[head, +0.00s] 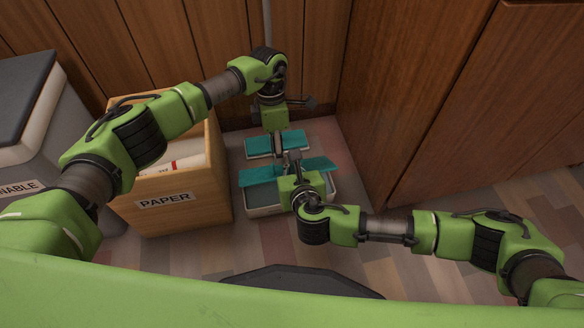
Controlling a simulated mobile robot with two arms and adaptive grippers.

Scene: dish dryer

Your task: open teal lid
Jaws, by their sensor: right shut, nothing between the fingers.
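A teal lid (258,178) lies across a low pale container on the floor, in the middle of the head view. A second teal panel (257,145) sits just behind it; I cannot tell if both belong to one lid. My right gripper (294,157) is shut and empty over the front teal lid, with its wrist hiding part of the container. My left gripper (279,152) points down between the two teal pieces. Its fingers are small and partly hidden, so I cannot tell if they are open or touching the lid.
The pale container's rim (264,212) shows below the front lid. A wooden box marked PAPER (185,208) stands close on the left, with a grey bin (25,125) beyond it. A wooden cabinet (430,100) closes off the right.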

